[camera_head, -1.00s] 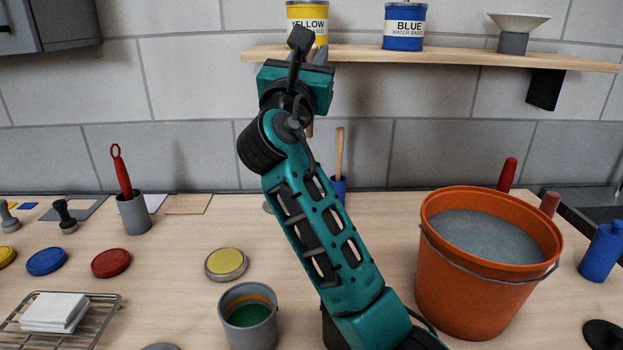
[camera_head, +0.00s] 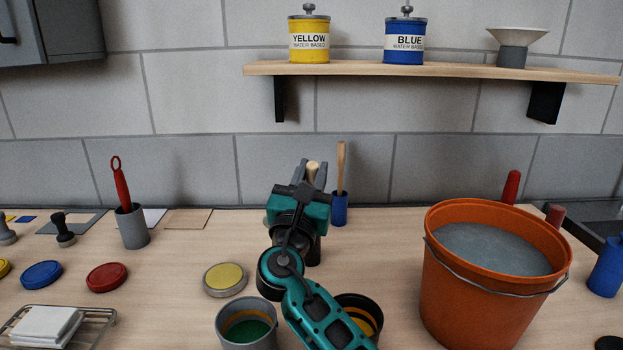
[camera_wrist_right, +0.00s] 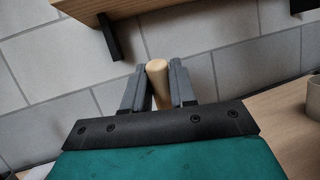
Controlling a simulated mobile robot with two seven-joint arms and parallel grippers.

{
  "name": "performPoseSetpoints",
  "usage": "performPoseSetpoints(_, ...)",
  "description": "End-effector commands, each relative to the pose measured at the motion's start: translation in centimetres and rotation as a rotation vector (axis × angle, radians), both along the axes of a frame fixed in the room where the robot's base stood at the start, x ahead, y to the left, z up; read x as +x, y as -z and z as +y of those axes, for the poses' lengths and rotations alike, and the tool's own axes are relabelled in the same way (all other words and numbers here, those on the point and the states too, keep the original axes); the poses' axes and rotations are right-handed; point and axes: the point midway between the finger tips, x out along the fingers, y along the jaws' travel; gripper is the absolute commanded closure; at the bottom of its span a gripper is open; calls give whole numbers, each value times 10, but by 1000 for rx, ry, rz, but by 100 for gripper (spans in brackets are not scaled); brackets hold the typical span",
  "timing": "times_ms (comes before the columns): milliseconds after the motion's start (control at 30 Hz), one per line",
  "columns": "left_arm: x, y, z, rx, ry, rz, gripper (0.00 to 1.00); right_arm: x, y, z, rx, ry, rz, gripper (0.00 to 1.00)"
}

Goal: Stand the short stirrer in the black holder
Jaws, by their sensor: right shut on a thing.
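My right gripper (camera_head: 311,172) is raised over the back middle of the bench, seen from behind in the head view. It is shut on the short stirrer (camera_head: 313,168), whose pale rounded wooden top shows between the fingers. The stirrer (camera_wrist_right: 157,72) also shows between the fingers in the right wrist view; its lower part is hidden. A dark upright shape (camera_head: 315,250) just below the gripper appears to be the black holder, mostly hidden by my arm. I cannot tell whether the stirrer is inside it. My left gripper is not in view.
A blue holder (camera_head: 339,212) with a taller wooden stick stands close right of the gripper. An orange bucket (camera_head: 470,300) stands at right. Open paint tins, one with green paint (camera_head: 247,331), stand in front. A grey holder (camera_head: 132,230) is at left; a shelf (camera_head: 430,69) hangs above.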

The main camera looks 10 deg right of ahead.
Motion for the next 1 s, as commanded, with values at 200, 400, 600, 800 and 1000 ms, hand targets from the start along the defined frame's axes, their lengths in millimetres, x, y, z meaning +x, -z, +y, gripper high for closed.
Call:
performPoseSetpoints(200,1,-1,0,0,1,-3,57,0,2,0,0,0,0,100)
performPoseSetpoints(400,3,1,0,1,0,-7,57,0,7,0,-1,0,0,100)
performPoseSetpoints(600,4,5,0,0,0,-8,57,0,13,0,0,-1,0,100)
performPoseSetpoints(800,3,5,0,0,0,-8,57,0,14,0,0,-1,0,72)
performPoseSetpoints(1000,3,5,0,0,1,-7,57,0,14,0,0,0,0,53)
